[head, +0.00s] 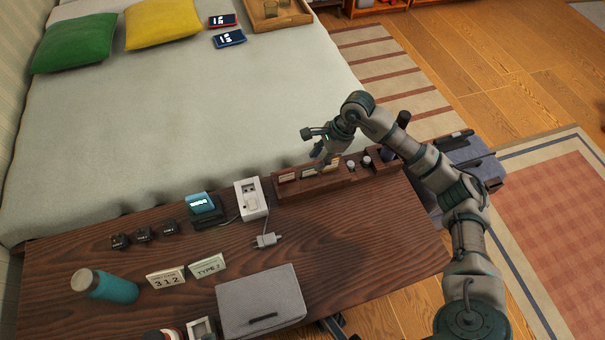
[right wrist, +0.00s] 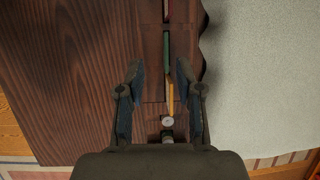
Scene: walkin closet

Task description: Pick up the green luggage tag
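The green luggage tag (right wrist: 167,55) stands edge-up in a dark wooden organizer, between a red tag (right wrist: 166,12) and a yellow tag (right wrist: 171,98) in the right wrist view. In the head view the middle slot item (head: 308,172) appears to be it, though its colour is hard to read there. My right gripper (head: 318,148) is above the organizer. The right wrist view shows its fingers (right wrist: 160,68) apart, with nothing held. The green tag lies mostly just beyond the fingertips in that picture, and the yellow tag shows between the fingers. My left gripper is out of view.
The organizer (head: 345,182) runs along the desk's bed-side edge. A white box (head: 251,199) with a plug stands left of it. The bed (head: 200,110) lies behind.

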